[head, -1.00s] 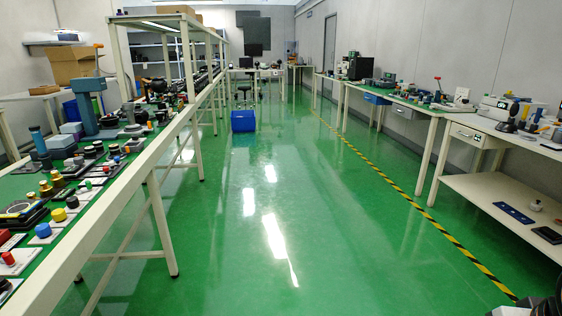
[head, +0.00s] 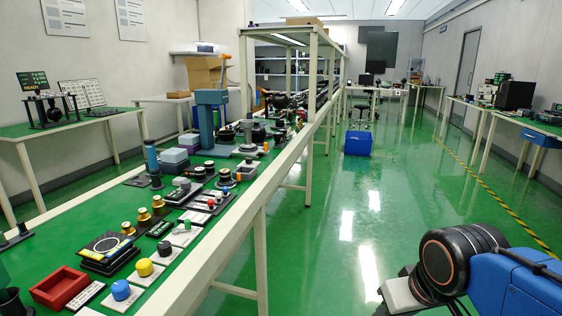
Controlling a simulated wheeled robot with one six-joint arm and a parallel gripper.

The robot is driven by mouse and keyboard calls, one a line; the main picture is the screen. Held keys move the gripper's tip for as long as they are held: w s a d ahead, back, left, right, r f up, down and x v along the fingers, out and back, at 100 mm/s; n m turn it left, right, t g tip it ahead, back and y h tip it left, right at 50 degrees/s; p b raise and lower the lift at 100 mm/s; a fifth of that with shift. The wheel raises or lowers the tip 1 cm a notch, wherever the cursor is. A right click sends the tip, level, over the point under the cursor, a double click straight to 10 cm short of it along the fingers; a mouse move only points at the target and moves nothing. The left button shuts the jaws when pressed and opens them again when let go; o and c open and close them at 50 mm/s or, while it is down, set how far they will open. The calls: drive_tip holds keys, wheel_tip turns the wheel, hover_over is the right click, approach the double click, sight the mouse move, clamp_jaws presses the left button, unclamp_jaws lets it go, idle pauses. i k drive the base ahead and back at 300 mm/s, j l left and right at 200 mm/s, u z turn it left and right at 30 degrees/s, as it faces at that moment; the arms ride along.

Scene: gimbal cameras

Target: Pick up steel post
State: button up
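I cannot make out a steel post for certain among the small parts on the long green-topped bench (head: 75,235). A thin grey upright (head: 248,128) stands on a round base near the far end of the bench, but I cannot tell whether it is the post. A blue cylinder (head: 151,155) stands on a dark base at the bench's left side. My arm's black joint and blue link show at the lower right. My gripper is not in view.
Brass weights (head: 144,216), a red tray (head: 67,288) and coloured knobs crowd the bench. A shelf frame (head: 246,75) rises behind. A blue bin (head: 358,143) stands on the floor.

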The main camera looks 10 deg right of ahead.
sight(247, 125)
drive_tip(key=i+u, duration=0.2)
drive_tip(key=i, duration=0.25)
drive_tip(key=i+l+u, duration=0.1)
drive_tip(key=i+l, duration=0.3)
drive_tip(key=l, duration=0.25)
drive_tip(key=i+l+u, duration=0.15)
drive_tip(key=l, duration=0.2)
drive_tip(key=i+l, duration=0.2)
drive_tip(key=l, duration=0.15)
drive_tip(key=i+l+u, duration=0.15)
drive_tip(key=l, duration=0.2)
drive_tip(key=i+l, duration=0.15)
drive_tip(key=l, duration=0.2)
drive_tip(key=i+l+u, duration=0.15)
drive_tip(key=l, duration=0.25)
